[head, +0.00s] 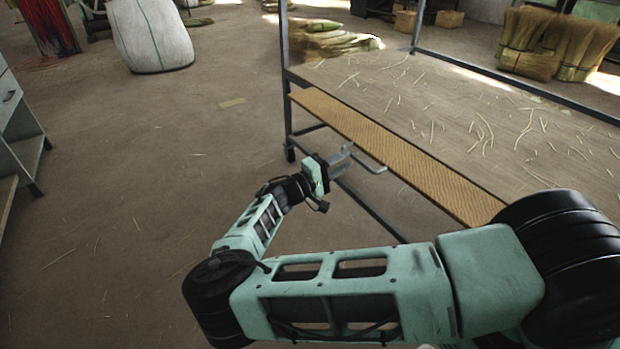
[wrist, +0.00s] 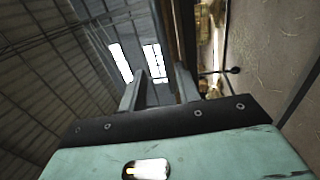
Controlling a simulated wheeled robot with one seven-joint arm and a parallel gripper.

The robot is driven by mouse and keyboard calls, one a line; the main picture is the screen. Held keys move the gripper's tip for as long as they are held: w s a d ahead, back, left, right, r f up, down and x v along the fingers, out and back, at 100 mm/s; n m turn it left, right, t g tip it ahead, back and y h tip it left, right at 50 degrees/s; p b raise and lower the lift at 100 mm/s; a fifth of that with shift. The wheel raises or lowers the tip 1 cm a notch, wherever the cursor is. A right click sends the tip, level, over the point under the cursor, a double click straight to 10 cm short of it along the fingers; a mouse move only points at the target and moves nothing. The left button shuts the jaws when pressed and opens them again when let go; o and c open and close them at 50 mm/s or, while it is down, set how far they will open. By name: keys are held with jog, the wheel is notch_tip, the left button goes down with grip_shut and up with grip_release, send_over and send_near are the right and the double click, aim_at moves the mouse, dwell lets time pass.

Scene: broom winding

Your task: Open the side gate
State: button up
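The side gate (head: 385,145) is a long, narrow tan ribbed panel along the near left side of the table. It looks raised along the table edge. A grey bent bar (head: 372,164), like a handle, sticks out below its outer edge. My gripper (head: 347,157) is just left of this bar, with its fingers pointing toward it. In the wrist view, the two grey fingers of my gripper (wrist: 158,88) stand apart with nothing visible between them. A dark rod with a round end (wrist: 232,71) shows right of the fingers, apart from them.
The table (head: 450,105) has a metal frame with posts and a caster, and loose straw on top. A white sack (head: 150,38) stands at back left, and a shelf unit (head: 18,130) at far left. Straw bundles (head: 545,45) stand behind.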

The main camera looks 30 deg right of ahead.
jog(key=s+a+f, duration=0.1)
jog(key=a+f, duration=0.1)
jog(key=a, duration=1.3)
jog(key=shift+f, duration=0.25)
jog(key=s+g+y, duration=0.6)
jog(key=s+y, duration=0.5)
jog(key=s, duration=0.1)
jog(key=s+a+r+n+t+y, duration=0.25)
jog(key=s+a+r+y, duration=0.3)
jog(key=s+r, duration=0.45)
jog(key=s+a+r+n+t+y, duration=0.2)
jog(key=s+a+r+n+y, duration=0.3)
jog(key=s+r, duration=0.45)
notch_tip(320, 180, up, 27)
jog(key=p, duration=2.7)
jog(key=shift+a+m+h, duration=0.2)
jog(key=shift+m+h, duration=0.15)
jog(key=shift+h, duration=0.1)
